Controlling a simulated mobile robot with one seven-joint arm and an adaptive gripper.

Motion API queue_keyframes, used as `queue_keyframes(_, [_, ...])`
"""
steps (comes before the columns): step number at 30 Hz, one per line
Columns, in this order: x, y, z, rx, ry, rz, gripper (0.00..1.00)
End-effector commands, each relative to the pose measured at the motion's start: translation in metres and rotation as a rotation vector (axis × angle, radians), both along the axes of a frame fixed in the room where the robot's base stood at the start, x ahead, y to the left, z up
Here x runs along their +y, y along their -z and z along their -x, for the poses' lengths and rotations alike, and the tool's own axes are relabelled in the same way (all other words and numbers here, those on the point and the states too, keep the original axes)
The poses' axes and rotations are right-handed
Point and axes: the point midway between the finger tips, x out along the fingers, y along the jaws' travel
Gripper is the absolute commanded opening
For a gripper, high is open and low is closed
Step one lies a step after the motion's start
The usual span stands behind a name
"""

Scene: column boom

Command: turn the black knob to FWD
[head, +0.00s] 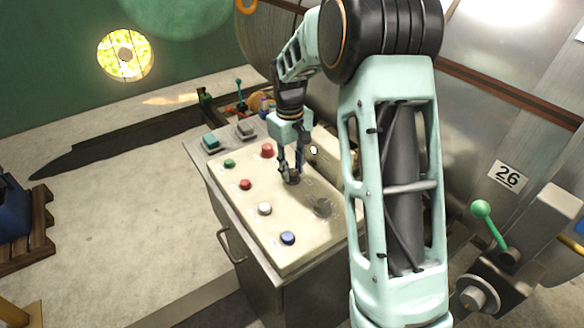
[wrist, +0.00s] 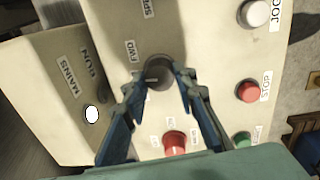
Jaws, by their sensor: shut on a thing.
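The black knob (wrist: 158,72) sits on the cream panel (wrist: 205,40), between the two fingers of my gripper (wrist: 161,84) in the wrist view. The fingers are closed around its sides. An FWD label (wrist: 131,51) is printed beside it, to the left in that view. A pale line shows on the knob's face, but its exact pointing is hard to tell. In the head view my gripper (head: 290,173) reaches down onto the knob (head: 292,180), which is partly hidden by the fingers. A second dark knob (head: 323,207) is nearer the front of the panel.
A lit white lamp (wrist: 92,114) is on the raised side box. A blue button (head: 288,238) is at the panel's front.

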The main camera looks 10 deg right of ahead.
Motion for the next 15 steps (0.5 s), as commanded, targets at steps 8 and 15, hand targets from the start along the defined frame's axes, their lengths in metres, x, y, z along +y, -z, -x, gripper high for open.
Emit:
queue_keyframes(8, [0.0,-0.0003,-0.0004,0.0,0.221,0.001,0.02])
queue_keyframes(15, [0.0002,-0.0006,-0.0011,-0.001,0.421,0.001,0.02])
